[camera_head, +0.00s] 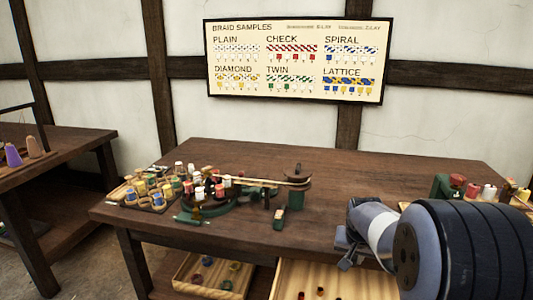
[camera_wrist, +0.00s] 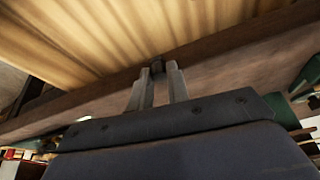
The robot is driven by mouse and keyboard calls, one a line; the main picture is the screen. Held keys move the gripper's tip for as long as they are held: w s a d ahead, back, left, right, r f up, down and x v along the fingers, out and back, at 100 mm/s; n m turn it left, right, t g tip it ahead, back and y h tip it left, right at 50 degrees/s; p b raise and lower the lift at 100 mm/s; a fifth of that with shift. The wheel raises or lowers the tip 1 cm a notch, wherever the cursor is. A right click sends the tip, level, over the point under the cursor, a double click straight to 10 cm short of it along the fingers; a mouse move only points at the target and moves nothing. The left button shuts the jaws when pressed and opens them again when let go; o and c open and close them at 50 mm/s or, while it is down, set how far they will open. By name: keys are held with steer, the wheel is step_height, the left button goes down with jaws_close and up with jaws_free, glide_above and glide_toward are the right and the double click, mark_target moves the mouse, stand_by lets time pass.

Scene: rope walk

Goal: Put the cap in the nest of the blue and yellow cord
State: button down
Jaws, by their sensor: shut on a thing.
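My gripper (camera_wrist: 158,84) is shut on a small dark piece (camera_wrist: 157,66), seemingly the cap, pinched at the fingertips; its exact shape and colour are unclear. In the head view my gripper (camera_head: 346,262) is at the table's front edge, above the right open drawer. I cannot make out which place is the nest of the blue and yellow cord.
A green braiding device (camera_head: 210,212) with bobbins and a long arm stands right of the tray. The left drawer (camera_head: 183,284) and right drawer (camera_head: 345,285) are open with small coloured pieces inside. Spools (camera_head: 489,193) stand at the right.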

steer(key=s+a+f+n+y, duration=0.1)
steer(key=s+a+f+n, duration=0.1)
steer(key=a+f, duration=0.3)
steer(key=s+a+f+n+y, duration=0.1)
steer(key=s+a+f+n, duration=0.15)
steer(key=a, duration=0.45)
steer(key=p+v, duration=0.4)
steer(key=p, duration=1)
steer(key=shift+d+r, duration=0.15)
steer(key=shift+t, duration=0.3)
